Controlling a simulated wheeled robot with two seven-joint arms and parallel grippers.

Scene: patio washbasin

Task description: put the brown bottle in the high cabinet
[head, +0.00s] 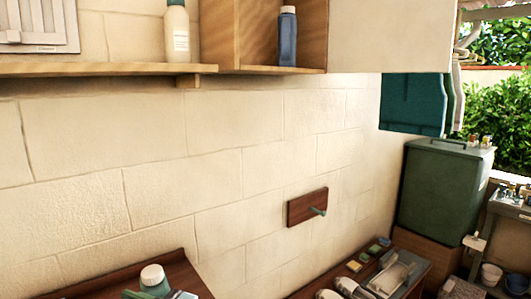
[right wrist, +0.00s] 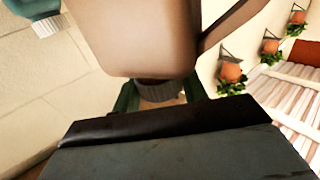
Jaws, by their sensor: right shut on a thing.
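The brown bottle (right wrist: 140,40) fills the upper middle of the right wrist view. My right gripper (right wrist: 160,93) is shut on it, with green fingers on both sides of its grey ridged neck or cap. The brown bottle and right gripper cannot be made out in the head view. The high cabinet (head: 228,35) is on the wall at the top of the head view, with an open wooden compartment. A blue bottle (head: 287,40) stands inside that compartment. A pale panel (head: 390,35) is beside the opening on the right. My left gripper is not in view.
A wooden shelf (head: 100,69) left of the cabinet carries a white bottle (head: 177,32). A teal bottle with a white cap (head: 153,277) is at the bottom. A wall hook board (head: 307,207) and a lower shelf with soaps are right. Bare wall lies between.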

